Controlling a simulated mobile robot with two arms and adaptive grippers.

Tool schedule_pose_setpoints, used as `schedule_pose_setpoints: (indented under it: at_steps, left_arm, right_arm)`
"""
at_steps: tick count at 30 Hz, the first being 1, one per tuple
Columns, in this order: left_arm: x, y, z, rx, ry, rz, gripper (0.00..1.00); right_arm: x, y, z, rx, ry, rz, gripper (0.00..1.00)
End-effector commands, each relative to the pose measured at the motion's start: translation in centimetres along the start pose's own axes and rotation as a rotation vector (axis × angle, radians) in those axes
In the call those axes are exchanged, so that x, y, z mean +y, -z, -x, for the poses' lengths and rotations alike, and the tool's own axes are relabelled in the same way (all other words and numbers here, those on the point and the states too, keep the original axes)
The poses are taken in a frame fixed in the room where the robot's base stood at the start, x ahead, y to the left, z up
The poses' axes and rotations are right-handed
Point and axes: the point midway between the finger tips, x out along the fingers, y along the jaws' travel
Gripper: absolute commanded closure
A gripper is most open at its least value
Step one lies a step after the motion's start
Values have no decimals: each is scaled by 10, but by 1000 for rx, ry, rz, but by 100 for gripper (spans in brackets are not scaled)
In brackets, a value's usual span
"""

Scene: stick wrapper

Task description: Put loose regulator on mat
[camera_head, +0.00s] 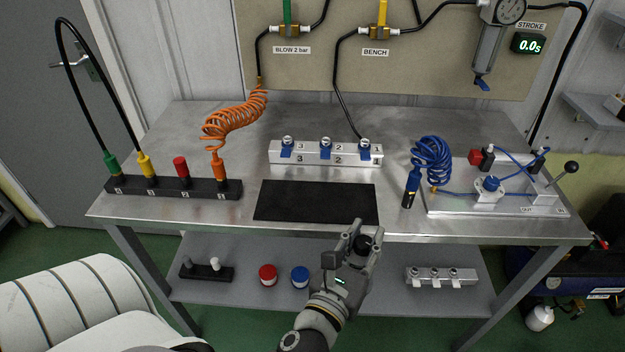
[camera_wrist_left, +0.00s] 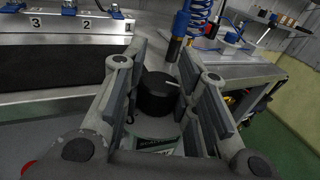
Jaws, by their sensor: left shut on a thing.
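The black mat (camera_head: 315,202) lies flat and bare near the front edge of the table. It also shows at the left of the left wrist view (camera_wrist_left: 50,68). My left gripper (camera_head: 365,236) is shut on the loose regulator, whose round black knob (camera_wrist_left: 157,96) points up between the fingers. In the head view the regulator (camera_head: 362,243) is mostly hidden by the fingers. A pale part under the knob shows in the wrist view. The gripper appears just in front of the table edge, near the mat's front right corner. My right gripper is not in view.
A valve manifold (camera_head: 325,154) stands behind the mat. A black plug holder (camera_head: 172,187) is at left; a blue coiled hose (camera_head: 432,160) and a fixture plate (camera_head: 497,203) are at right. The lower shelf (camera_head: 340,292) carries red and blue caps and small blocks.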

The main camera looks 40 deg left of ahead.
Motion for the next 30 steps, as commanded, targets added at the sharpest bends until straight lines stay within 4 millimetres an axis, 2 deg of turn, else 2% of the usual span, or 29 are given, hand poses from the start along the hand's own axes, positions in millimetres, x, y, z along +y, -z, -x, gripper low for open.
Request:
schedule_pose_setpoints:
  at_steps: [1,21,25,30]
  left_arm:
    - [7,-25,2,-3,-7,-1,100]
    - [87,-173,25,-19,-87,-11,100]
    - [97,-194,28,-25,-95,-12,100]
    - [104,-207,30,-28,-100,-15,100]
  right_arm:
    - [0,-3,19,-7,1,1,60]
    - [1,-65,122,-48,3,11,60]
    - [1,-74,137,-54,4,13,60]
    - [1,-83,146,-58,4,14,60]
